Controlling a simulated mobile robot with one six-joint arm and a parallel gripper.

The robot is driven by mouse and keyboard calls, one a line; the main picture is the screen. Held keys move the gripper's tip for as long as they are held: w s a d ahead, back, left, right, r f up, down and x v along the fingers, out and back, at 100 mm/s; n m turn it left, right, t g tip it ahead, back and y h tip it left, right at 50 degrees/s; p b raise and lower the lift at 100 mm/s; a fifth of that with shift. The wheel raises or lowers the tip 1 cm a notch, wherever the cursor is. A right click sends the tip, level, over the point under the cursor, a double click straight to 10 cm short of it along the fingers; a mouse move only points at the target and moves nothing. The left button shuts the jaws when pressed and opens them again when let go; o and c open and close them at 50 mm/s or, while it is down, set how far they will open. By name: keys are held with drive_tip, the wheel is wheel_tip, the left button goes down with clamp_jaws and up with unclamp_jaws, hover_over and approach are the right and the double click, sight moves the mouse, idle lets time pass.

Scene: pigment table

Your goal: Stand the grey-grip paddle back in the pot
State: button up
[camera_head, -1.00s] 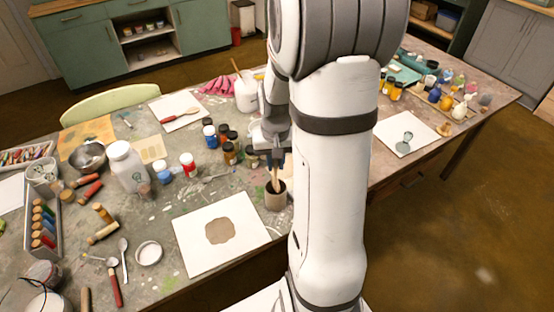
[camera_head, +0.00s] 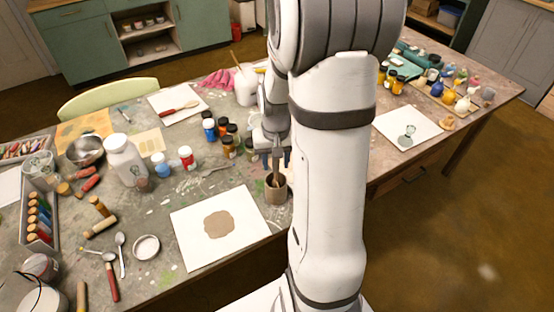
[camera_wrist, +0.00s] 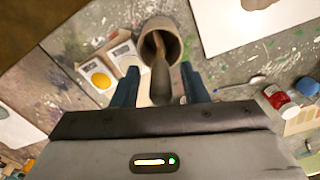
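The paddle (camera_wrist: 160,78) stands in the pot (camera_head: 276,192), its upper end pointing up between my fingers. In the wrist view the pot's round mouth (camera_wrist: 177,30) surrounds its lower part, which is hidden inside. In the head view a short piece of the paddle (camera_head: 276,179) shows above the pot rim, leaning slightly. My gripper (camera_head: 276,161) is directly above the pot. In the wrist view my gripper (camera_wrist: 160,86) is open, with a gap on both sides of the paddle.
A white sheet with a brown patch (camera_head: 191,238) lies left of the pot. Several paint jars (camera_head: 228,147) stand behind it. A red-handled tool (camera_head: 177,109) lies on another sheet. The table's front edge is close to the pot.

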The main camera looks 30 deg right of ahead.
wheel_tip(320, 180, up, 8)
drive_tip(key=shift+f, duration=0.1)
idle(0.6)
drive_tip(key=shift+s+a, duration=0.1)
idle(0.7)
drive_tip(key=s+a+r+n+t, duration=0.1)
drive_tip(key=s+a+r, duration=0.1)
drive_tip(key=s+a, duration=0.1)
drive_tip(key=s+a+r+n, duration=0.1)
drive_tip(key=s+a+r, duration=0.1)
drive_tip(key=s+a, duration=0.2)
drive_tip(key=s+a+r+n+t, duration=0.1)
drive_tip(key=s+a+r+n, duration=0.1)
drive_tip(key=s+a, duration=0.2)
drive_tip(key=shift+s+a+r+t, duration=0.25)
drive_tip(key=shift+s+t, duration=0.05)
drive_tip(key=shift+s, duration=0.25)
